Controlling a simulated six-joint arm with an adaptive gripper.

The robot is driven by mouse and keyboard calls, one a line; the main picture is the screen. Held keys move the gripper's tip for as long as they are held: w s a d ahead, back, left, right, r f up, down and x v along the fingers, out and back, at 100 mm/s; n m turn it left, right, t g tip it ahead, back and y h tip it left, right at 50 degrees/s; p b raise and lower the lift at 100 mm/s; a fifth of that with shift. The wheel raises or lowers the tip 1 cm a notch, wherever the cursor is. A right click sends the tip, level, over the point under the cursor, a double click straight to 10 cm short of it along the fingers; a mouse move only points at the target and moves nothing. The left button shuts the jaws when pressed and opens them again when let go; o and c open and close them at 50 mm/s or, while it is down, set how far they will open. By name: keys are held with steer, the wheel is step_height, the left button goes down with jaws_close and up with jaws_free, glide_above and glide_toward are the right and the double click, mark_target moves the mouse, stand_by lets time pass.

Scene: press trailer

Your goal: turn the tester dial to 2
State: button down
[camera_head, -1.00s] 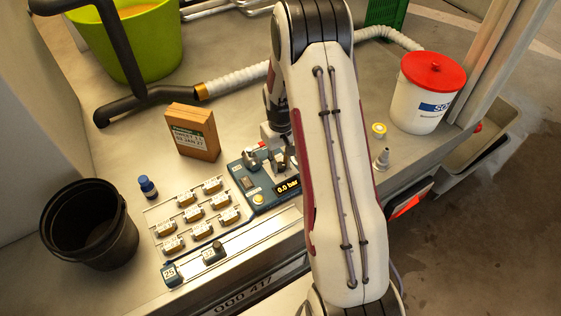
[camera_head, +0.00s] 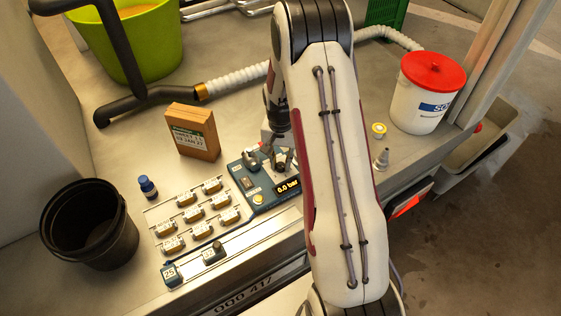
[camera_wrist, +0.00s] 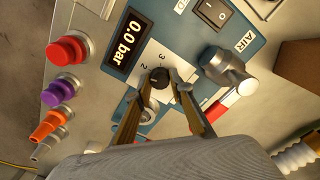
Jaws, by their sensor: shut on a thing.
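The tester (camera_head: 262,203) is a blue panel on the bench, with a display (camera_wrist: 126,40) reading 0.0 bar. Its dial (camera_wrist: 158,77) is a small black knob on a white plate, with the numbers 2 and 3 legible beside it in the wrist view. My gripper (camera_wrist: 159,80) has its two fingers closed on opposite sides of the dial. I cannot make out clearly which number the dial's mark points at. In the head view my gripper (camera_head: 281,161) is over the tester, and the dial is hidden there.
A metal valve handle (camera_wrist: 228,72) and a black rocker switch (camera_wrist: 214,12) sit close to my gripper. Red (camera_wrist: 68,49), purple (camera_wrist: 60,90) and orange fittings stand beside the tester. A brown box (camera_head: 193,132) is behind it, and several small labelled parts (camera_head: 195,215) lie at its left.

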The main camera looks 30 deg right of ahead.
mark_target(280, 165)
steer(key=shift+m, duration=1.3)
steer(key=c, duration=1.8)
jaws_free()
steer(key=shift+r, duration=5.95)
